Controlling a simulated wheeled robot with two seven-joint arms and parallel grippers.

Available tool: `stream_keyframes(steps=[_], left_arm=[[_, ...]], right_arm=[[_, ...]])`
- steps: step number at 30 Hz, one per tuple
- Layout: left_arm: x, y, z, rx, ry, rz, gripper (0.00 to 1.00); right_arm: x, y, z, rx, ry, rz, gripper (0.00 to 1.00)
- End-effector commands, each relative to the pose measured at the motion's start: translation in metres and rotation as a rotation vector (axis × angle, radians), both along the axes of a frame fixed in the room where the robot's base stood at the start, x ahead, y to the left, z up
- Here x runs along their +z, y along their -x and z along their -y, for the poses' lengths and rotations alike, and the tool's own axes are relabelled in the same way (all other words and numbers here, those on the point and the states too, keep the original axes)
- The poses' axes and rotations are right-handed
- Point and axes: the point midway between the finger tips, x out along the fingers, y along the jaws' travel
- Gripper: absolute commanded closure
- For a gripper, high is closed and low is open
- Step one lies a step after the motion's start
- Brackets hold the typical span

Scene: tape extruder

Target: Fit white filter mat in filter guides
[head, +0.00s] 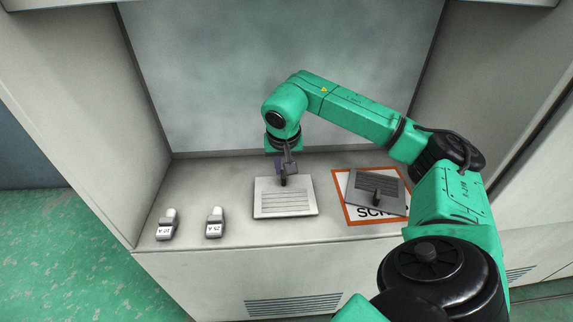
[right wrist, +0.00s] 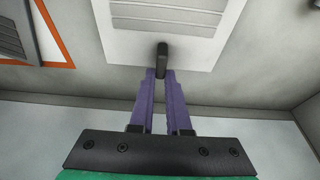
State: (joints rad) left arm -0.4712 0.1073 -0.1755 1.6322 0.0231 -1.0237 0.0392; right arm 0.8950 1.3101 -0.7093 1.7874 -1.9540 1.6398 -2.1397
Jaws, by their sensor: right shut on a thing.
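The white filter mat (head: 285,205) is a pale slatted panel with a small black handle, at the middle of the grey ledge near its front. My right gripper (head: 285,176) reaches down from above and behind and is shut on that handle. In the right wrist view the purple fingers of my right gripper (right wrist: 161,76) meet at the black handle (right wrist: 162,55), with the white filter mat (right wrist: 200,20) beyond. I cannot make out the filter guides, nor whether the mat touches the ledge. My left gripper is not in view.
A dark grey slatted panel (head: 371,189) with a black handle lies tilted on an orange-bordered sign (head: 349,215) at the right. Two small grey labelled pieces, one farther left (head: 167,225) and one nearer the mat (head: 215,222), stand on the ledge (head: 190,190). Walls enclose the ledge.

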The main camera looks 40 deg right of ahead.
Motion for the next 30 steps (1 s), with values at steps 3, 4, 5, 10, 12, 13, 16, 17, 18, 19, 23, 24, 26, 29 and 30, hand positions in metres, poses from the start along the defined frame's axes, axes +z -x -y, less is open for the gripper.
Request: stream_keyframes(steps=[3, 4, 5, 10, 12, 13, 16, 17, 18, 19, 23, 24, 26, 29, 30], left_arm=[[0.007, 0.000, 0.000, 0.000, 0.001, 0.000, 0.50], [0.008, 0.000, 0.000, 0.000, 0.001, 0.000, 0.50], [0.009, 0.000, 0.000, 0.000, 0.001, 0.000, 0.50], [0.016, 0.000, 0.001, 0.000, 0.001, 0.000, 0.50], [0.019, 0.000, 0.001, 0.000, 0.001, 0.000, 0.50], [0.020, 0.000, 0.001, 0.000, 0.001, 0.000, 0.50], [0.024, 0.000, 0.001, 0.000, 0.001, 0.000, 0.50], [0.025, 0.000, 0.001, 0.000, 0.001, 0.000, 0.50], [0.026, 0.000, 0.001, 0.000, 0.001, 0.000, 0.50], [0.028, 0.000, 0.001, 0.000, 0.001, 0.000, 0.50], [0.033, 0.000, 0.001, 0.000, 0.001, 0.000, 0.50], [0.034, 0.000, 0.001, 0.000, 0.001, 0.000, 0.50], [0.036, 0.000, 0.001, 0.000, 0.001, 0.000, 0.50], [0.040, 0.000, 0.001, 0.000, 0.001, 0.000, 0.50], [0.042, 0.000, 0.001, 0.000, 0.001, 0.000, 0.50]], right_arm=[[0.007, 0.000, 0.000, 0.000, 0.000, 0.000, 1.00], [0.009, 0.000, 0.000, 0.000, 0.000, 0.000, 1.00], [0.010, 0.000, 0.000, 0.000, 0.000, 0.000, 1.00], [0.016, 0.000, 0.000, 0.000, 0.000, 0.000, 1.00], [0.019, 0.000, 0.000, 0.000, 0.000, 0.000, 1.00], [0.020, 0.000, 0.000, 0.000, 0.000, 0.000, 1.00], [0.024, 0.000, 0.000, 0.000, 0.000, 0.000, 1.00], [0.026, 0.000, 0.000, 0.000, 0.000, 0.000, 1.00], [0.027, 0.000, 0.000, 0.000, 0.000, 0.000, 1.00], [0.028, 0.000, 0.000, 0.000, 0.000, 0.000, 1.00], [0.034, 0.000, 0.000, 0.000, 0.000, 0.000, 1.00], [0.035, 0.000, 0.000, 0.000, 0.000, 0.000, 1.00], [0.038, 0.000, 0.000, 0.000, 0.000, 0.000, 1.00], [0.042, 0.000, 0.000, 0.000, -0.001, 0.001, 1.00], [0.043, 0.000, 0.000, 0.000, -0.001, 0.001, 1.00]])
